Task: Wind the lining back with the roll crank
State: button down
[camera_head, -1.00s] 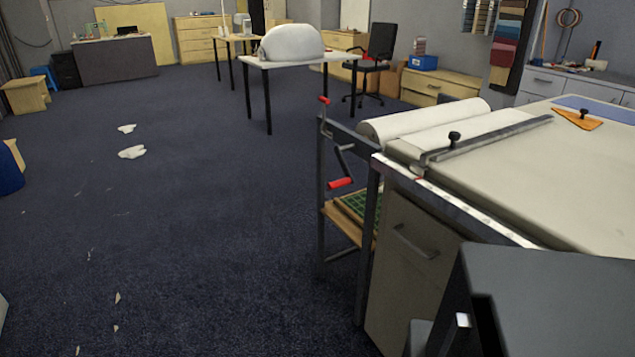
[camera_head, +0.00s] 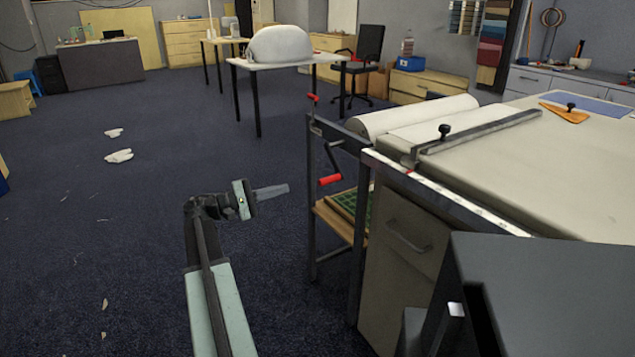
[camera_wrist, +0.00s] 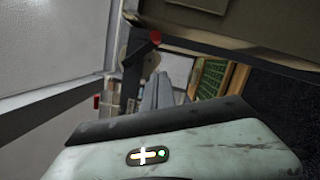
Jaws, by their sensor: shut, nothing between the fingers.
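A dark crank arm with a red handle (camera_head: 330,180) hangs on the end frame at the left of the table. A second red handle (camera_head: 313,98) tops a thin rod just above it. A red handle (camera_wrist: 155,38) also shows in the wrist view, above the fingers. The white lining roll (camera_head: 415,115) lies behind the table end, with a sheet running under a dark bar (camera_head: 480,136) onto the table (camera_head: 560,180). My gripper (camera_head: 286,189) is shut and empty, left of the crank and apart from it, pointing right toward the frame.
A lower wooden shelf with a green gridded mat (camera_head: 345,204) sits under the roll. A cabinet (camera_head: 400,260) stands under the table. An orange tool (camera_head: 566,113) lies on top. The floor left of the frame is open, with white scraps (camera_head: 119,156).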

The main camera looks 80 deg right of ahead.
jog(key=p, duration=0.1)
send_near(332, 161)
notch_tip(332, 161, down, 4)
jog(key=s+d, duration=0.1)
jog(key=s, duration=0.2)
jog(key=s+a+p, duration=0.1)
jog(key=s+a+r, duration=0.1)
jog(key=shift+s+r+p, duration=0.25)
jog(key=shift+s+p, duration=0.05)
jog(key=shift+p, duration=0.1)
jog(key=shift+d, duration=0.2)
jog(key=shift+s+a, duration=0.15)
jog(key=shift+s, duration=0.05)
